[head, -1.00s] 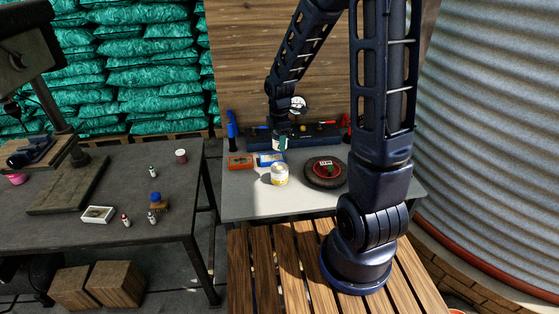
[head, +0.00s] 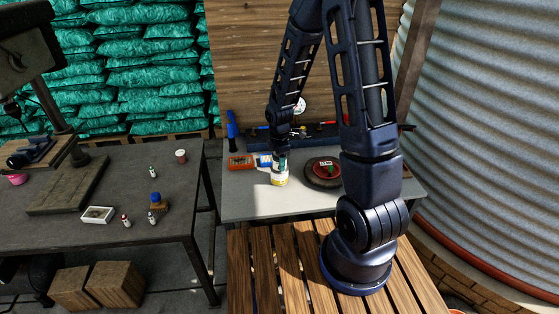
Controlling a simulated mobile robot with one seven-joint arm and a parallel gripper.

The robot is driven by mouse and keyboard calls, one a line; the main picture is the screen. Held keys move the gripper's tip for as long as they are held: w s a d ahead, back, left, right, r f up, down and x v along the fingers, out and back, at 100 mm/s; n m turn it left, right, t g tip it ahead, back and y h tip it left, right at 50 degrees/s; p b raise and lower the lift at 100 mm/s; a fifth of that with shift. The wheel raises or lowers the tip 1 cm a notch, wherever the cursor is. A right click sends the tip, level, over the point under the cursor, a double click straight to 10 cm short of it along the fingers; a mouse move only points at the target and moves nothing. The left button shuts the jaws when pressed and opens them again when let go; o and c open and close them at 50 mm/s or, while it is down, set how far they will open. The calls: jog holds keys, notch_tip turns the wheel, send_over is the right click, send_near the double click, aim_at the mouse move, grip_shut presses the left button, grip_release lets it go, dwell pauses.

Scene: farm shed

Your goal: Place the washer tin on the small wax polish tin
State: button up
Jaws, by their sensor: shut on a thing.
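A white tin with a yellow band (head: 279,181), which I take to be the washer tin, stands upright on the grey bench. My gripper (head: 280,169) points straight down and is shut on its top; the fingers hide the tin's upper part. To its right, a small red and dark tin (head: 325,165) lies flat on a dark round disc (head: 314,181). It may be the small wax polish tin, but its label is too small to read.
An orange-red box (head: 240,162) and a blue box (head: 265,160) lie left of my gripper. A dark rack with tools (head: 325,133) runs along the bench's back. The bench front (head: 250,207) is clear. A dark table (head: 155,230) with small bottles stands left.

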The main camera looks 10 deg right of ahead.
jog(key=shift+f, duration=0.1)
jog(key=o, duration=1)
